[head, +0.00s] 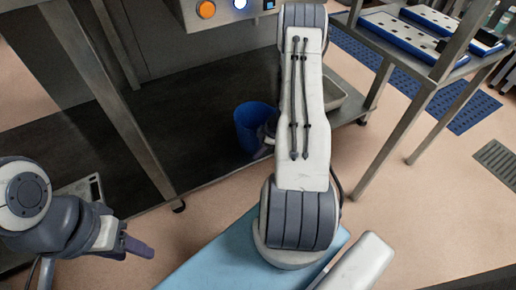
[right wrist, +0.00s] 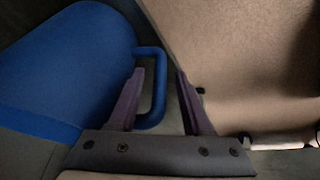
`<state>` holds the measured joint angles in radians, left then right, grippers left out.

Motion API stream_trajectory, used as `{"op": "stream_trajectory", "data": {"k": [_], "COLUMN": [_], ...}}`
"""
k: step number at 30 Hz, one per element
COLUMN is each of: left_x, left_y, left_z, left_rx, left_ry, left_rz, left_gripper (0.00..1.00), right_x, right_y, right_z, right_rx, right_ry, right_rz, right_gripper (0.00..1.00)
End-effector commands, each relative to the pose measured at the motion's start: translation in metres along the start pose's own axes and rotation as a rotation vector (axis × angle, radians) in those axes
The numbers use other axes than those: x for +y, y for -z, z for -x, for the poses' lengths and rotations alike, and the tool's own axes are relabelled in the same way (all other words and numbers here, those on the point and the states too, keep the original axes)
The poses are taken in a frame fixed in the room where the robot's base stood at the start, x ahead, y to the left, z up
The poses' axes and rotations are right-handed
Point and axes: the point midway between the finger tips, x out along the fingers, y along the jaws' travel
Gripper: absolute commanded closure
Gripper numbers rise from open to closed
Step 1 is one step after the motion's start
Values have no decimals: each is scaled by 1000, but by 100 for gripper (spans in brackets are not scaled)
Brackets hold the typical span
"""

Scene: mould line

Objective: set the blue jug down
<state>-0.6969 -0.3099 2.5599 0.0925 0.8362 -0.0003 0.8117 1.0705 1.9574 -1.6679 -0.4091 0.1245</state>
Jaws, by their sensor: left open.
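The blue jug (head: 252,128) stands, seemingly upright, on or just over the dark lower shelf in the head view, partly hidden by my right arm. In the right wrist view the jug (right wrist: 65,70) fills the left side. Its handle (right wrist: 160,85) lies between the two purple fingers of my right gripper (right wrist: 159,78). One finger is inside the handle loop and the other is outside, with a visible gap to the handle. My right gripper is open around the handle. My left gripper (head: 138,246) is empty and open at the lower left, far from the jug.
The dark shelf (head: 95,130) has wide free room left of the jug. Metal legs (head: 125,110) stand in front of it. A grey tray (head: 335,95) is behind my right arm. A rack (head: 440,65) with blue-edged trays stands at upper right. A light blue surface (head: 215,255) is in front.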

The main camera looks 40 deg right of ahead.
Motion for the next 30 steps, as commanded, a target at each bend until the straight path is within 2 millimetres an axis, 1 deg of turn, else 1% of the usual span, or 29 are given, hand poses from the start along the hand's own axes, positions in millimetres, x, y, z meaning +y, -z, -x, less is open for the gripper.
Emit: {"op": "stream_trajectory", "data": {"k": [5, 8, 11, 15, 21, 25, 30], "left_x": [0, 0, 2, 3, 5, 6, 6], "left_y": [0, 0, 1, 2, 4, 4, 5], "left_z": [0, 7, 21, 44, 72, 83, 89], "left_rx": [0, 0, 0, 0, 0, 0, 0], "left_ry": [0, 0, 0, 0, 0, 0, 0], "left_rz": [0, 0, 0, 0, 0, 0, 0], "left_gripper": [50, 50, 50, 50, 50, 50, 50], "right_x": [0, 1, 1, 1, 1, 0, 0], "right_y": [1, 2, 3, 4, 4, 3, 2], "right_z": [2, 11, 28, 58, 96, 113, 123], "right_rx": [0, 0, 0, 0, 0, 0, 0], "right_ry": [0, -1, -1, -2, -1, -1, 0], "right_rz": [0, -2, -2, -3, -2, -2, -1], "right_gripper": [51, 51, 51, 51, 51, 51, 51]}}
